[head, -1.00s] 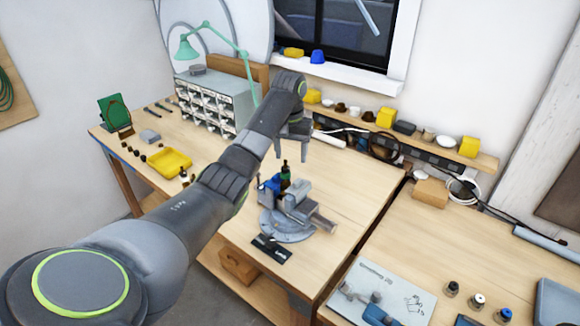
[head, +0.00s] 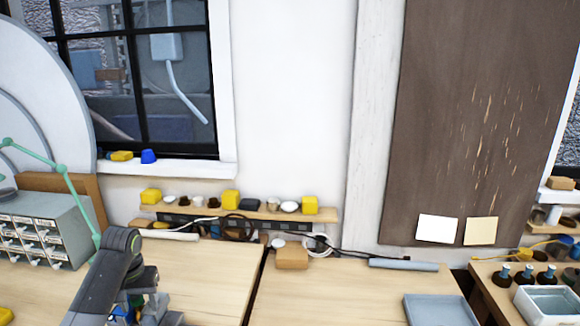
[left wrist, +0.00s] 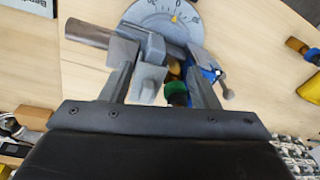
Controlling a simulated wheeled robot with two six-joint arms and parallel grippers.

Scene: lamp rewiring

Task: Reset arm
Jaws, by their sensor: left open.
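My left arm comes in at the lower left of the head view, with its left gripper (head: 142,282) low over the left workbench. In the left wrist view the left gripper (left wrist: 160,58) points at the bench with its two fingers spread apart. A grey vise (left wrist: 148,42) on a round base with a scale lies beyond the fingers. A green-capped item (left wrist: 177,92) and a blue part (left wrist: 209,75) show beside the vise, partly hidden by the right finger. I see nothing held. My right gripper is in neither view.
A grey drawer cabinet (head: 45,232) and a green lamp arm (head: 78,205) stand left of my arm. A shelf (head: 265,212) with yellow blocks and small cups runs along the wall. A cardboard-coloured box (head: 291,257) and a blue-grey tray (head: 440,310) are on the right bench.

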